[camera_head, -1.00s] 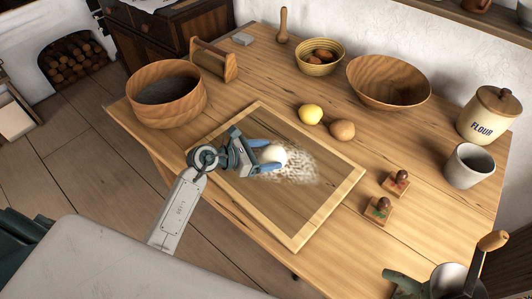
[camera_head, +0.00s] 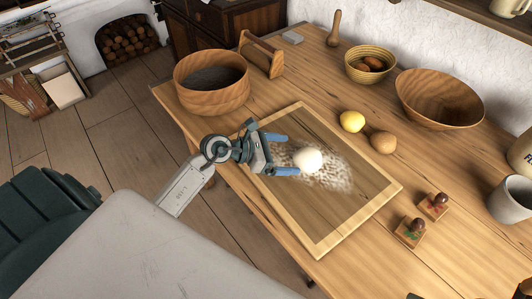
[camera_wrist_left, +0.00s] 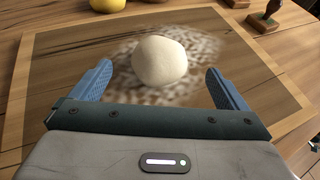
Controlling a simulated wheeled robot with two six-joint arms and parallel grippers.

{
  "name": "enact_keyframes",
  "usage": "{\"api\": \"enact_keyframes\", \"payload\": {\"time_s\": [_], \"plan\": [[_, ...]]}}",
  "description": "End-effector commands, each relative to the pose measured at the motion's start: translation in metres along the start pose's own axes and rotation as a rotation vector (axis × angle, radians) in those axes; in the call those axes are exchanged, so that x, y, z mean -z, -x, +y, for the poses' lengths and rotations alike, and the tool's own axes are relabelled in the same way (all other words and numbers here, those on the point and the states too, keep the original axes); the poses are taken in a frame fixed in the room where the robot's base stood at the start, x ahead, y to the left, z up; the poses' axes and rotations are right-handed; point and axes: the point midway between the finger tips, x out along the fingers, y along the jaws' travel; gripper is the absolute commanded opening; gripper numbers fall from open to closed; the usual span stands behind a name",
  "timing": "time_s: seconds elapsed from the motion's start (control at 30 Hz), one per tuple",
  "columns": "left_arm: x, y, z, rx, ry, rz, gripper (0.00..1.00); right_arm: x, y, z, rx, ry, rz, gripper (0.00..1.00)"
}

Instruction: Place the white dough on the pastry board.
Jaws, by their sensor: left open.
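The white dough (camera_head: 308,160) is a smooth round ball resting on the floured patch of the pastry board (camera_head: 330,240). The board is a framed wooden panel lying on the table. My left gripper (camera_head: 290,154) is open and empty, low over the board, with its blue fingers pointing at the dough. The dough sits just beyond the fingertips, apart from them. In the left wrist view the dough (camera_wrist_left: 160,62) shows whole, centred ahead of the two spread fingers, with the board (camera_wrist_left: 40,70) around it. My right gripper is not visible.
A yellow lemon (camera_head: 352,121) and a brown potato-like item (camera_head: 383,142) lie behind the board. A round wooden sieve (camera_head: 212,88) stands at the left and a wooden bowl (camera_head: 440,98) at the back right. Two stamps (camera_head: 411,232) lie right of the board.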

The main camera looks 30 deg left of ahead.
Motion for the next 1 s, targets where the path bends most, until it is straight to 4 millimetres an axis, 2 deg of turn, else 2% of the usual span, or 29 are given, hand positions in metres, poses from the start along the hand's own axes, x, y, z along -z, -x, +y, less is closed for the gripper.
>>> {"api": "enact_keyframes", "payload": {"time_s": [0.2, 0.4, 0.63, 1.0], "plan": [[0.003, 0.031, 0.000, 0.000, -0.003, 0.005, 0.96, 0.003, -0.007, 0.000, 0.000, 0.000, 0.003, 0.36], [0.001, 0.051, 0.000, 0.001, -0.002, 0.003, 0.96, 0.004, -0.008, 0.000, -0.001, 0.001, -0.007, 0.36], [0.000, 0.061, 0.000, 0.002, 0.001, 0.001, 0.96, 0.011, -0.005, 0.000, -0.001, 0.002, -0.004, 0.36], [0.000, 0.062, -0.001, 0.002, 0.002, 0.000, 0.96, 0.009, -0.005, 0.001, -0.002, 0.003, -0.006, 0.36]]}}
